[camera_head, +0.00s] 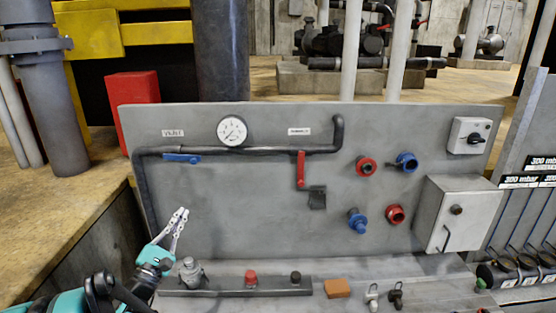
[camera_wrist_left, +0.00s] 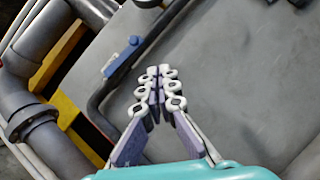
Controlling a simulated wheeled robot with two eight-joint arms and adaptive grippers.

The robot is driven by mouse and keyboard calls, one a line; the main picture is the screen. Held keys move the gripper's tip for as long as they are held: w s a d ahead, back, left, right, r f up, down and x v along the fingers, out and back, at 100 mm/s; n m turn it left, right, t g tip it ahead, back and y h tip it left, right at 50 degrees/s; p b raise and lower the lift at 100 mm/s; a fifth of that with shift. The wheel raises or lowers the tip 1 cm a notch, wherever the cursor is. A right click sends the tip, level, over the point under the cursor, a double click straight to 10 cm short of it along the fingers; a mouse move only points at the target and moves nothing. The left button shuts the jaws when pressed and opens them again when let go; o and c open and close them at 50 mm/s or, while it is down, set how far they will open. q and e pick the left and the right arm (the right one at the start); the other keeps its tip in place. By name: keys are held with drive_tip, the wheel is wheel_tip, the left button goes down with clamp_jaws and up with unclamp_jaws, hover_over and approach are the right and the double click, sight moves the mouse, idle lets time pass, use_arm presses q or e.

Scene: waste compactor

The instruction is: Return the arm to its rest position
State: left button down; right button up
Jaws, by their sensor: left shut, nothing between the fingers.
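My left gripper (camera_head: 182,213) is in front of the lower left of the grey panel (camera_head: 265,215), fingers pointing up. It is shut and empty. In the left wrist view the fingertips (camera_wrist_left: 160,72) are together with nothing between them, and the panel (camera_wrist_left: 240,70) lies behind. My teal left arm comes in from the bottom left in the head view. My right gripper is not in view.
The panel carries a gauge (camera_head: 231,131), a blue-handled valve (camera_head: 182,158), a red lever (camera_head: 300,170), several red and blue fittings and a grey box (camera_head: 457,215). Below, a ledge bar (camera_head: 220,292) holds small parts. An orange block (camera_head: 337,288) lies to its right.

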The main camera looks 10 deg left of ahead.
use_arm(q)
drive_tip(key=d+f+m+g+h+b, duration=0.1)
drive_tip(key=d+f+m+g+h, duration=0.15)
drive_tip(key=d+m, duration=0.4)
drive_tip(key=d+f+m+g+h, duration=0.2)
drive_tip(key=d+m+g, duration=0.15)
drive_tip(key=d, duration=0.65)
drive_tip(key=s+d+f+m+g, duration=0.5)
drive_tip(key=s+d+f, duration=0.1)
drive_tip(key=d, duration=0.2)
drive_tip(key=s+a+f+m+g+y+b, duration=0.1)
drive_tip(key=s+f+m+g+y, duration=0.1)
drive_tip(key=s, duration=0.6)
drive_tip(key=s+a+f+m+g+y+b, duration=0.1)
drive_tip(key=s+f+m+g+y, duration=0.1)
drive_tip(key=s+f+m+y, duration=0.3)
wheel_tip(320, 180, down, 2)
drive_tip(key=s+m, duration=0.2)
drive_tip(key=m, duration=0.2)
drive_tip(key=shift+s+a+g, duration=0.3)
drive_tip(key=shift+s, duration=0.1)
